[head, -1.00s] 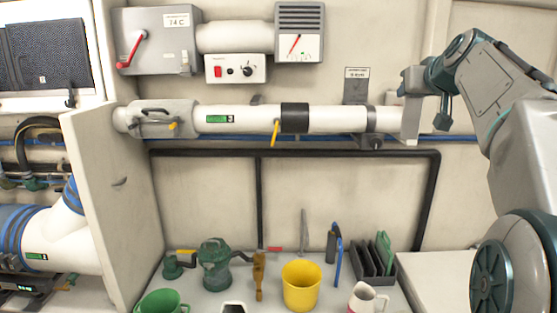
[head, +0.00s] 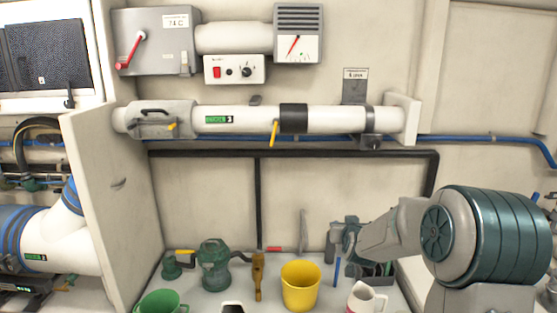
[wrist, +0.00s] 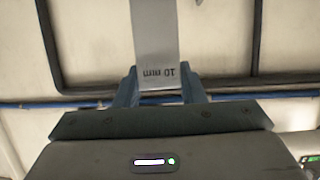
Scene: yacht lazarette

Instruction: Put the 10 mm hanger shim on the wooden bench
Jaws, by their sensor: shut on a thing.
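The 10 mm hanger shim (wrist: 155,35) is a flat grey plate in the wrist view, with "10 mm" printed upside down near its lower end. My gripper (wrist: 159,84) is shut on that end, one blue-grey finger on each side. In the head view my gripper (head: 341,238) is low at the right of the middle, in front of the back wall and above the worktop. The shim cannot be clearly told apart there. A pale worktop (head: 205,296) runs along the bottom; I cannot tell whether it is the wooden bench.
A yellow cup (head: 300,287), a white jug (head: 365,299), a green cup (head: 160,303) and a green pump-like fitting (head: 214,265) crowd the worktop. A dark rack (head: 377,270) is partly hidden behind my arm. A white pipe (head: 255,119) crosses the wall above.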

